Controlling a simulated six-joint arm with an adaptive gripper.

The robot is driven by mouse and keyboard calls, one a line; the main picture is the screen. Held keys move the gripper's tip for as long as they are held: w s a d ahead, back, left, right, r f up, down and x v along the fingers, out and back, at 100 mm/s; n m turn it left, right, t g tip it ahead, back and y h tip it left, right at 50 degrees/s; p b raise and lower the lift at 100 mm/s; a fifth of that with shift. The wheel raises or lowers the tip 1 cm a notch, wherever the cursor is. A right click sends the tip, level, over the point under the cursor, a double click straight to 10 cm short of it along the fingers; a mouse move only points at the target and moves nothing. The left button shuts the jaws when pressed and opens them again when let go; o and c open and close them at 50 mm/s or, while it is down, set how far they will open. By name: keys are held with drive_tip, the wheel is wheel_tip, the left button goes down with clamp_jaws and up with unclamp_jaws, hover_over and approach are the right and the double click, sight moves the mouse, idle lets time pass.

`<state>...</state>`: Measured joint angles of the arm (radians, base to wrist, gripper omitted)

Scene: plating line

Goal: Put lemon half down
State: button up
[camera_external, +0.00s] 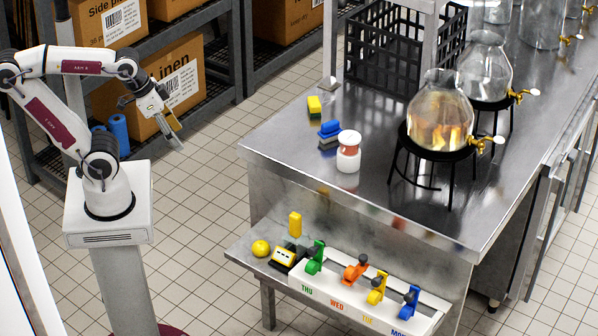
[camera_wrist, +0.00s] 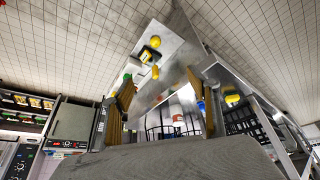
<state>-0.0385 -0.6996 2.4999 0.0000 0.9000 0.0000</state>
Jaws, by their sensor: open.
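A round yellow piece (camera_external: 261,248), which looks like the lemon half, rests at the left end of the low steel shelf (camera_external: 246,258). Its cut face cannot be made out. It also shows in the wrist view (camera_wrist: 155,42), beyond the fingertips. My gripper (camera_external: 174,128) is open and empty, raised in the air to the left of the steel table, well apart from the yellow piece. In the wrist view both fingers of my gripper (camera_wrist: 160,77) are spread with nothing between them.
Beside the yellow piece are a black-and-yellow device (camera_external: 287,256), a yellow block (camera_external: 295,224) and a white rack (camera_external: 350,290) of coloured clips. On the table (camera_external: 300,150) stand a jar (camera_external: 348,158), sponges (camera_external: 314,105) and glass dispensers (camera_external: 440,110). Boxes (camera_external: 165,85) on shelving stand behind my gripper.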

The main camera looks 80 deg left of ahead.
drive_tip(key=w+a+f+m+g, duration=0.15)
drive_tip(key=a+f, duration=0.35)
drive_tip(key=f, duration=0.5)
drive_tip(key=w+a+f+g+y, duration=0.1)
drive_tip(key=w+a+f+g, duration=0.1)
drive_tip(key=a+f, duration=0.65)
drive_tip(key=w+a+f+m+g, duration=0.1)
drive_tip(key=w+a+f+g, duration=0.15)
drive_tip(key=f, duration=1.05)
drive_tip(key=w+d+f+m+t+h, duration=0.4)
drive_tip(key=w+d+f+m+h, duration=0.1)
drive_tip(key=d+f, duration=0.45)
drive_tip(key=w+d+r+t, duration=0.1)
drive_tip(key=w+d+r+m+t+h, duration=0.1)
drive_tip(key=w, duration=0.1)
drive_tip(key=w+d+r+m+h, duration=0.1)
drive_tip(key=w, duration=0.1)
drive_tip(key=shift+w+d+r+t, duration=0.1)
drive_tip(key=shift+w+d+t, duration=0.05)
drive_tip(key=shift+d+t, duration=0.2)
drive_tip(key=shift+w+r, duration=0.15)
drive_tip(key=shift+w, duration=0.05)
